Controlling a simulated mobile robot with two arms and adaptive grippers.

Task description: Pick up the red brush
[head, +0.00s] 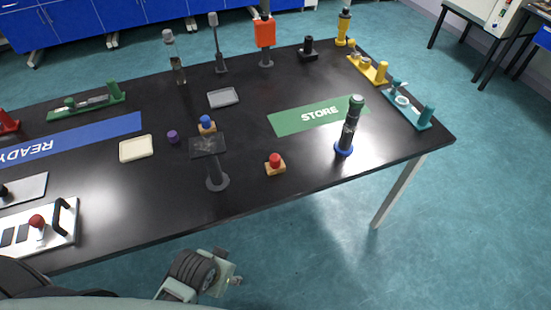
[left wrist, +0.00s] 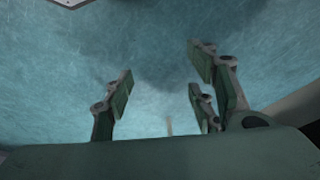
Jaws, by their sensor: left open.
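The likely red brush (head: 275,163) is a small wooden block with a round red knob on top. It stands upright near the table's front edge, right of centre in the head view. My left gripper (head: 229,277) is low in the head view, in front of the table and apart from the brush. In the left wrist view my left gripper (left wrist: 160,78) has its fingers spread, with nothing between them and only floor beyond. The brush does not show there. My right gripper is not in view.
A green STORE mat (head: 286,122) lies behind. Table around the brush is clear.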

